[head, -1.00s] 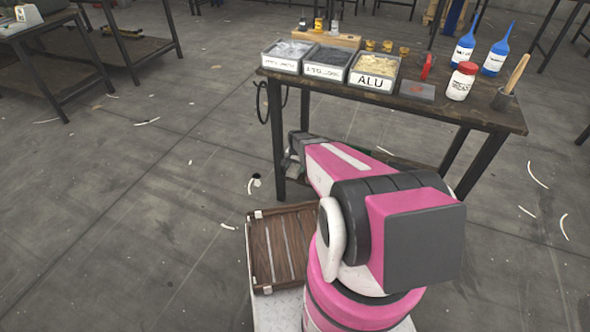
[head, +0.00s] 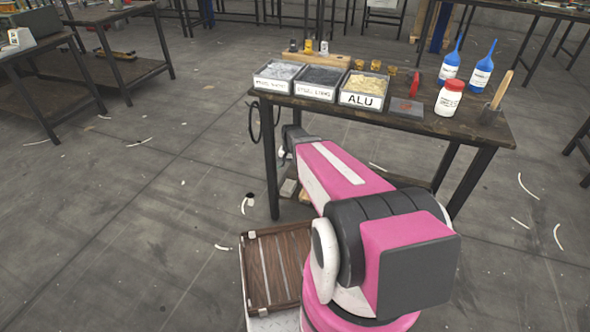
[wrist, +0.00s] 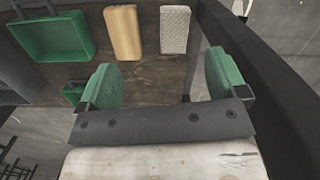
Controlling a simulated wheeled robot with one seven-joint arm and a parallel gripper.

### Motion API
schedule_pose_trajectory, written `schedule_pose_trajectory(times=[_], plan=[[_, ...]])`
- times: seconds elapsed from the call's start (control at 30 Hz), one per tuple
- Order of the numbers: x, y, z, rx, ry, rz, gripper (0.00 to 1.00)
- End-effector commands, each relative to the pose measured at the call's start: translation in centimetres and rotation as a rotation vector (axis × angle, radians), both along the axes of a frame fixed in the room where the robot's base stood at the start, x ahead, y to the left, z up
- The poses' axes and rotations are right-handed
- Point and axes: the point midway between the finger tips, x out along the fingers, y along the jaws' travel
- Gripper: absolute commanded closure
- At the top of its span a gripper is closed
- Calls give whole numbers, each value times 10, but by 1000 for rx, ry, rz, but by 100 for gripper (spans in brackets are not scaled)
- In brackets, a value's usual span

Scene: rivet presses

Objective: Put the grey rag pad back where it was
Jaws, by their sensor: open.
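The grey rag pad (wrist: 175,29), light and textured, lies on the wooden lower shelf at the top of the wrist view. A small grey shape under the bench in the head view (head: 289,188) appears to be the same pad. My gripper (wrist: 163,80) has its two green-padded fingers wide apart with nothing between them. In the wrist view the pad shows beyond the fingers, nearer the right one, and apart from them. In the head view my gripper (head: 287,155) is partly hidden beside the bench's front left leg.
A tan block (wrist: 123,33) lies left of the pad, with a green tray (wrist: 52,38) further left. A dark bench leg (wrist: 240,75) runs close by my right finger. The bench top (head: 440,125) holds labelled bins and bottles. A wooden crate (head: 247,275) sits beside my arm.

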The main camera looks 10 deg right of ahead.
Motion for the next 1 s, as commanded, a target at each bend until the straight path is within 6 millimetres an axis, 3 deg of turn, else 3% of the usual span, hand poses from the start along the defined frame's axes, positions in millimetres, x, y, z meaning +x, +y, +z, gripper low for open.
schedule_pose_trajectory(times=[0.03,0.2,0.4,0.57,1.0], plan=[[-31,2,25,-3,-13,44,9],[-95,5,81,-15,-50,213,9],[-148,7,123,-29,-80,363,9],[-162,7,135,-35,-89,414,9],[-161,7,135,-34,-89,420,9]])
